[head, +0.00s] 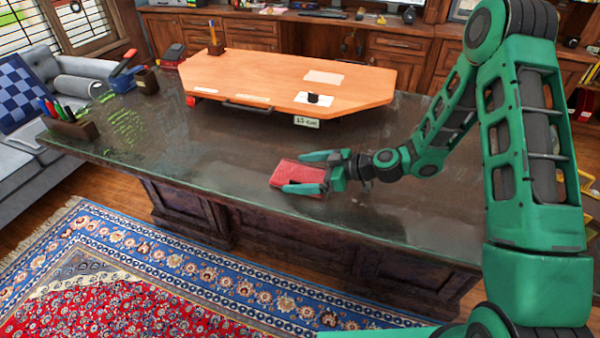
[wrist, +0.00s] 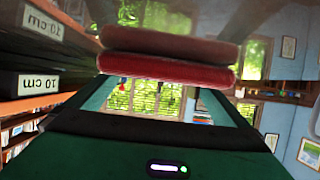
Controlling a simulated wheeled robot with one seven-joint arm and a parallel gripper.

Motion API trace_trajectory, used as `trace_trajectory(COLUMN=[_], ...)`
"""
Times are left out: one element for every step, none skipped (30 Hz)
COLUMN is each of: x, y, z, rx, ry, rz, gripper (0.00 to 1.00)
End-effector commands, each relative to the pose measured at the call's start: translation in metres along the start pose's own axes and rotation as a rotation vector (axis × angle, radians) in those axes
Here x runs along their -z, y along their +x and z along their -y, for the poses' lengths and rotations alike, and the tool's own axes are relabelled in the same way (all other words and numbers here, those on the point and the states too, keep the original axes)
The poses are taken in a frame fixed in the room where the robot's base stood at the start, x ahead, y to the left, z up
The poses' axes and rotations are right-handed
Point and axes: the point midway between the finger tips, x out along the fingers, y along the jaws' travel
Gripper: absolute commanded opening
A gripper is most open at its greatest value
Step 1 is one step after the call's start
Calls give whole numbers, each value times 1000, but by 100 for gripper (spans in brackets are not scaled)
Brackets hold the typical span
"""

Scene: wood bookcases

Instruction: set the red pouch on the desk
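The red pouch (head: 299,173) is flat and lies level at the front middle of the dark, glossy desk (head: 235,155). My gripper (head: 302,172) reaches in from the right, with one green finger along the pouch's far side and one along its near side. In the wrist view, the pouch (wrist: 167,70) spans the gap between the fingers, and its reflection shows right against it. It is on the desktop or a hair above it; I cannot tell which. The fingers look closed against its sides.
An orange wooden board (head: 270,75) with a "10 cm" label lies at the back of the desk. The desktop left of the pouch is clear.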

Motion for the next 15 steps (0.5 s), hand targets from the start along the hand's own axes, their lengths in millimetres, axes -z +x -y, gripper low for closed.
trace_trajectory(x=[0, 1, 2, 2, 2, 2, 2, 2, 2, 2, 2, 2, 2, 2, 2], y=[0, 0, 0, -1, -4, -8, -12, -16, -23, -28, -34, -42, -49, -55, -63], z=[0, 0, 0, 0, 0, -1, -1, -2, -1, -1, -1, -2, -1, -2, -1], rx=[0, 0, 0, 0, -1, -2, -3, -4, -4, -3, -5, -4, -4, -5, -3], ry=[0, 0, -1, -1, 0, 0, 1, 1, 2, 2, 2, 1, 2, 2, 1], rz=[0, 0, 0, 0, 0, 0, 0, 0, 0, 0, 0, 1, 0, 0, -1], gripper=[100, 100, 100, 100, 100, 100, 100, 100, 100, 100, 100, 100, 100, 100, 100])
